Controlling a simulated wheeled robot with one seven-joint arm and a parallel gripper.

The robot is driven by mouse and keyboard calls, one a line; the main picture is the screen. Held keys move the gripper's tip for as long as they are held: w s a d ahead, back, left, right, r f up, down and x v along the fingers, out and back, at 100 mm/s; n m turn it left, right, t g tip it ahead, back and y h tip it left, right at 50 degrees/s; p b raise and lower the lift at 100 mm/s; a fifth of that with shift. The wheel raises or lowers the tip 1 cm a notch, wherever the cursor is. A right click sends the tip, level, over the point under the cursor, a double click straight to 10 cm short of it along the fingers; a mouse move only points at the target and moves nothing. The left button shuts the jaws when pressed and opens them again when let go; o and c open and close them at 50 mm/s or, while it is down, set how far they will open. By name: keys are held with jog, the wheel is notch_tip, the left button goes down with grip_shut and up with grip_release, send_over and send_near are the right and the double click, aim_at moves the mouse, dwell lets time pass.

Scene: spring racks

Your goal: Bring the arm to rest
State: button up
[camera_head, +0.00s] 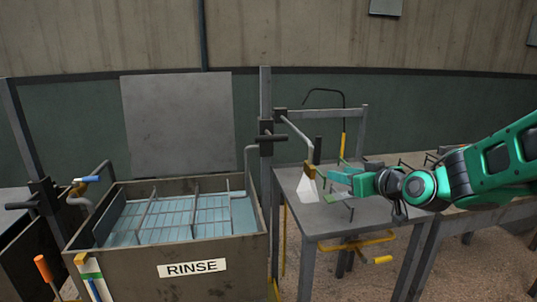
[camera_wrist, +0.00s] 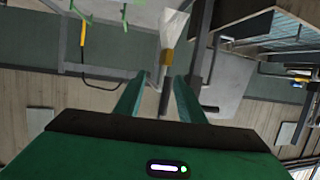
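My gripper (camera_head: 340,180) is at the right of the head view, held above the grey table (camera_head: 302,222) with its fingers pointing left. In the wrist view my gripper (camera_wrist: 160,78) shows its two teal fingers apart, with nothing held between them. The yellow collar also shows beyond the fingertips in the wrist view (camera_wrist: 166,58). My arm reaches in from the right edge and is bent at the wrist.
A tank labelled RINSE (camera_head: 190,268) with a wire rack in pale blue liquid stands at the left. A grey post (camera_head: 266,150) rises between tank and table. Yellow handles (camera_head: 382,260) stick out below the table. Another bench with racks lies behind my arm at the right.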

jog(key=s+d+f+m+g+h, duration=0.25)
jog(key=s+d+f+g, duration=0.25)
jog(key=s+d+f, duration=0.3)
jog(key=s+d+f+m+g, duration=0.1)
jog(key=s+d+m+g, duration=0.1)
jog(key=s, duration=0.8)
jog(key=s+d+f+m+g+h, duration=0.1)
jog(key=s+d+m+g, duration=0.2)
jog(key=s, duration=0.7)
jog(key=s+d+f+m+g+h, duration=0.1)
jog(key=s+d+m+g, duration=0.2)
jog(key=s, duration=0.7)
jog(key=shift+d+g, duration=0.5)
jog(key=shift+d, duration=0.45)
jog(key=shift+f, duration=0.1)
jog(key=shift+w+f, duration=0.25)
jog(key=shift+w, duration=0.4)
